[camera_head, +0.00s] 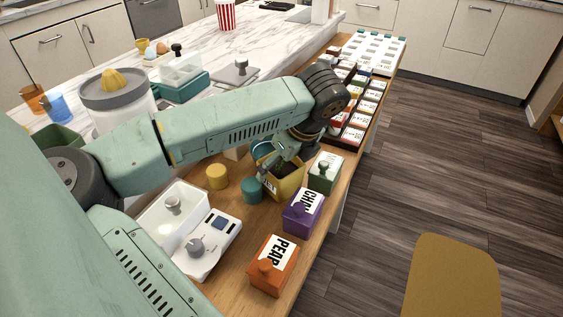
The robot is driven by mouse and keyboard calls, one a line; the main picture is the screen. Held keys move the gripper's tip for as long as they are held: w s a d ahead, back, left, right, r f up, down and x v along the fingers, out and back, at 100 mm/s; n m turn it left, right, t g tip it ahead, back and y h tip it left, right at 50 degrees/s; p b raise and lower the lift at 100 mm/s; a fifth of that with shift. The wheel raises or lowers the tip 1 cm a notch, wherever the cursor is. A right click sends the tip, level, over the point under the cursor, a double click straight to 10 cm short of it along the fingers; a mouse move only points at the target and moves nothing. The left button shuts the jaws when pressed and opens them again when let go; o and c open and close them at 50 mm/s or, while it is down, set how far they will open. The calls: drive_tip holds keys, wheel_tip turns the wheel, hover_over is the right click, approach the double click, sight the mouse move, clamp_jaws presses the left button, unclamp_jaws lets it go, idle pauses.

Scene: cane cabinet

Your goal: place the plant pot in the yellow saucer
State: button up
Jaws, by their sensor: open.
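I cannot pick out a plant pot or a yellow saucer with certainty. A yellow square container (291,187) with a dark inside and a pale label stands on the wooden counter near my gripper; I cannot tell whether it is a pot. My gripper (274,168) is open, reaching down at this container's left side, and its fingers overlap it in the picture. I cannot tell whether they touch it. A teal round thing (262,149) shows partly behind the gripper. A small yellow cylinder (217,176) and a teal cylinder (251,190) stand to the left.
A green box (325,172), a purple box (303,211) and an orange box (273,266) line the counter's right edge. A white tray (172,217) and a white knobbed device (207,247) lie front left. Several small boxes (362,105) fill the back. My arm hides part of the counter.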

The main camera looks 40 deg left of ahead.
drive_tip(key=shift+a+f, duration=0.1)
drive_tip(key=shift+f, duration=0.15)
drive_tip(key=shift+c, duration=0.4)
drive_tip(key=c, duration=1.7)
drive_tip(key=shift+r, duration=0.15)
drive_tip(key=shift+c, duration=0.9)
